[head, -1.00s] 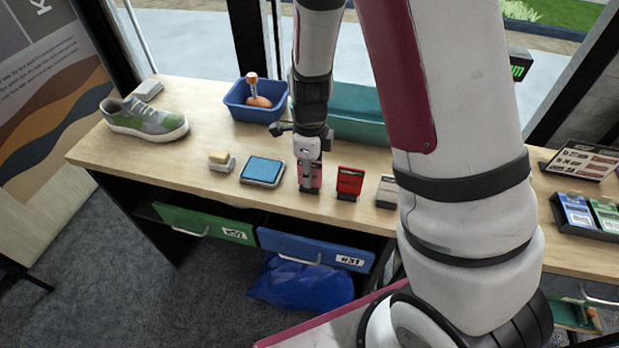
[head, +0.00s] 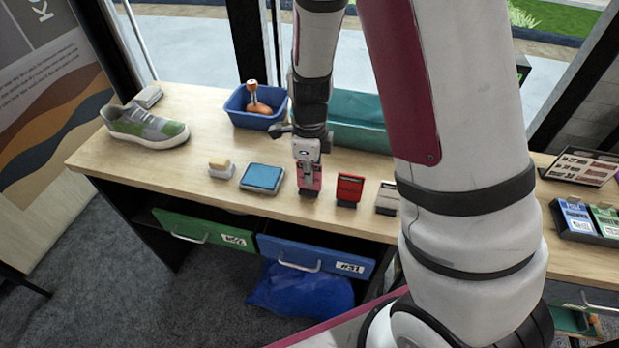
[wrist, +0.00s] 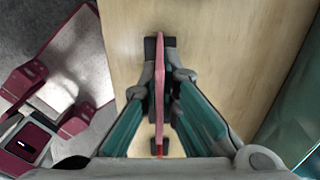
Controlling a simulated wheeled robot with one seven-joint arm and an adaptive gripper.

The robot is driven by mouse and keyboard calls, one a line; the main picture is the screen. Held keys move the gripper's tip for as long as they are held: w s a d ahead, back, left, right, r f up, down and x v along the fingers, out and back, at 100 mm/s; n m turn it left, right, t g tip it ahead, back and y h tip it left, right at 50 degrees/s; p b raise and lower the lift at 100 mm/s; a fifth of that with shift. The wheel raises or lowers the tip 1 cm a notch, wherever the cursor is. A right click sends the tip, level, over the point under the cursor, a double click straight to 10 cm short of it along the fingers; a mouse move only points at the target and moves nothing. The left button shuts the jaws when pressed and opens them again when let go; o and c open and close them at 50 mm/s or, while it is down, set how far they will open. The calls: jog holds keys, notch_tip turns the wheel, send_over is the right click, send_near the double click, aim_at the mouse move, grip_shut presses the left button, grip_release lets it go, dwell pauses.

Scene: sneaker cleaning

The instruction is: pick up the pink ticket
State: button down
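The pink ticket (head: 316,181) stands upright in a small black holder (head: 309,192) on the front part of the wooden table. My gripper (head: 307,166) points down over it from above. In the wrist view the ticket (wrist: 160,65) shows edge-on as a thin pink strip between the fingertips of my gripper (wrist: 160,88). The fingers are drawn close in, one on each side, and look shut on the ticket. The holder (wrist: 151,47) shows dark beneath it. The ticket still appears to be at the holder; the fingers hide part of its face.
A red ticket (head: 349,188) and a whitish one (head: 387,197) stand to the right. A blue pad (head: 262,177) and a yellow-topped block (head: 221,168) lie left. Behind are a blue bin (head: 247,115) and teal bin (head: 350,132). A sneaker (head: 143,127) is at far left.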

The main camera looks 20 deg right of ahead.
notch_tip(320, 180, up, 2)
jog(key=shift+s+r, duration=0.15)
jog(key=shift+r, duration=0.1)
jog(key=s+d+r+p, duration=0.1)
jog(key=s+p, duration=0.4)
jog(key=s, duration=1)
jog(key=shift+s+d+r+p, duration=0.15)
jog(key=shift+s+d+p, duration=0.2)
jog(key=shift+d+p, duration=0.05)
